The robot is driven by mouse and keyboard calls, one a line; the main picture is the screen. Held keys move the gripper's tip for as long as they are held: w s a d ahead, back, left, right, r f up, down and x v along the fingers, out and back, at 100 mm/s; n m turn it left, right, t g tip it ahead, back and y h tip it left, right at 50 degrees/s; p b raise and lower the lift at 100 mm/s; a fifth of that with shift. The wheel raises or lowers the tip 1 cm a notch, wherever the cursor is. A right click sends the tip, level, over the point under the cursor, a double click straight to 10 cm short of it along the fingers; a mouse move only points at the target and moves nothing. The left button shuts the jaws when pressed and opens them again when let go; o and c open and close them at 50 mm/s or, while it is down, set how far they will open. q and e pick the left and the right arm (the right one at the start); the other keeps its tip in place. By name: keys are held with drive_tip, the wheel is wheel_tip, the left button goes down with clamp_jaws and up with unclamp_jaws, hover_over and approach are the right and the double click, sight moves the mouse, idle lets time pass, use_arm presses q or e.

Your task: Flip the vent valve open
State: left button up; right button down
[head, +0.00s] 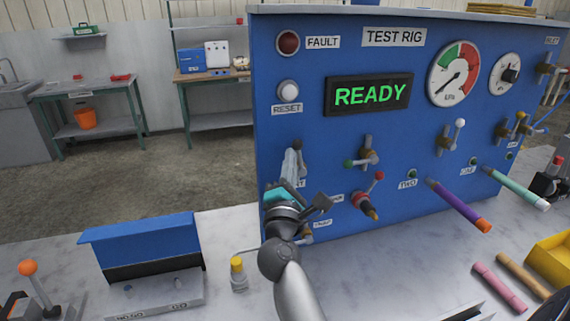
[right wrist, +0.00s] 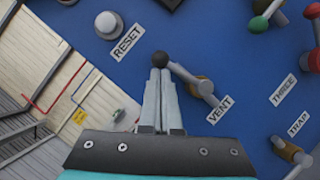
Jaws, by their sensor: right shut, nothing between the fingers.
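The vent valve (right wrist: 203,88) is on the blue panel, beside its VENT label (right wrist: 220,109) in the right wrist view. Its grey lever slants up-left from a brass body to a dark ball knob (right wrist: 160,59). My right gripper (right wrist: 159,75) is shut and empty, its fingertips at the knob. I cannot tell whether they touch it. In the head view my right gripper (head: 293,155) is in front of the panel's left side and hides most of the vent valve and label; the dark knob (head: 297,145) shows above the fingertips. My left gripper is not in view.
The RESET button (head: 288,91) is above the vent valve. A red-handled valve (head: 366,197) and a green-knobbed valve (head: 362,157) stick out to its right. A blue-topped stand (head: 140,244) and yellow-capped fitting (head: 238,274) are on the bench.

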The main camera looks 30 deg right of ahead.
drive_tip(key=shift+s+d+r+m, duration=0.1)
drive_tip(key=shift+d+r+m, duration=0.15)
drive_tip(key=shift+d+m, duration=0.1)
drive_tip(key=shift+d, duration=0.1)
idle(0.5)
drive_tip(key=shift+r, duration=0.1)
